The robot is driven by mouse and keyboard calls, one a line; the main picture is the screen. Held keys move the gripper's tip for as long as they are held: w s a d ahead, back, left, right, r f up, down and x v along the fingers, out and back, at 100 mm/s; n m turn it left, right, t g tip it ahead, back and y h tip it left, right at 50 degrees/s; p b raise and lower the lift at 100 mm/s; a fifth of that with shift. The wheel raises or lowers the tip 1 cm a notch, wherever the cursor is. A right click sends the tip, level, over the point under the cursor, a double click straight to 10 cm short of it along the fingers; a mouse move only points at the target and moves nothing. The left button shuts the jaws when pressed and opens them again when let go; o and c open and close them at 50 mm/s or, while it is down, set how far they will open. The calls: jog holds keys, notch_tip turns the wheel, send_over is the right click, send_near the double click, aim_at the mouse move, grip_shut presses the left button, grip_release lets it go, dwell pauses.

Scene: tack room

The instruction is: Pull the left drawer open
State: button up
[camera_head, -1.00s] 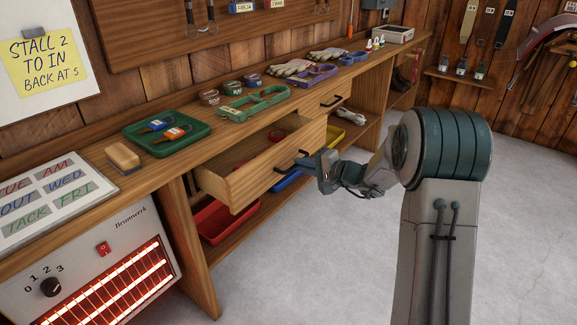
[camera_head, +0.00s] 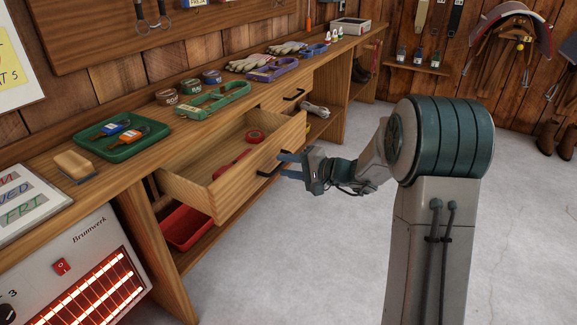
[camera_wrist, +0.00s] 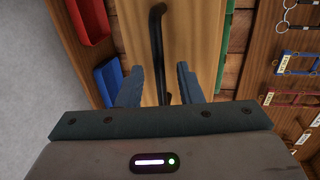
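The left drawer (camera_head: 237,184) of the wooden bench stands pulled well out, and its inside shows. Its dark bar handle (camera_head: 267,174) is on the front panel; in the wrist view the handle (camera_wrist: 157,40) runs up and down in front of my gripper. My gripper (camera_head: 283,167) is at the handle, with its blue fingers pointing at the drawer front. In the wrist view my gripper's fingers (camera_wrist: 159,80) are spread, one on each side of the handle's line, with gaps to it. Nothing is held.
A red roll (camera_head: 255,136) and another red item lie in the drawer. The right drawer (camera_head: 284,93) looks shut. A red tray (camera_head: 187,229) sits on the shelf below. A green tray (camera_head: 108,153) and a green frame-like item are on the benchtop. The floor (camera_head: 310,270) at right is clear.

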jog(key=p+v, duration=0.3)
jog(key=v, duration=1)
jog(key=shift+s+d, duration=0.3)
jog(key=shift+r, duration=0.1)
jog(key=s+a+r+n+g+h+p, duration=0.2)
jog(key=s+a+r+g+p, duration=0.2)
jog(key=s+r+p, duration=0.35)
jog(key=s+a+r+n+g+h+p, duration=0.2)
jog(key=s+a+r+g+p, duration=0.1)
jog(key=s+r+p, duration=0.5)
jog(key=s+d+r+n+h+p, duration=0.1)
jog(key=s+d+r+h+p, duration=0.2)
jog(key=r+p, duration=0.6)
jog(key=s+d+r+n+t+h+p, duration=0.1)
jog(key=s+d+r+h+p, duration=0.2)
jog(key=s+r+h+p, duration=0.3)
jog(key=p+v, duration=0.3)
jog(key=shift+r, duration=0.25)
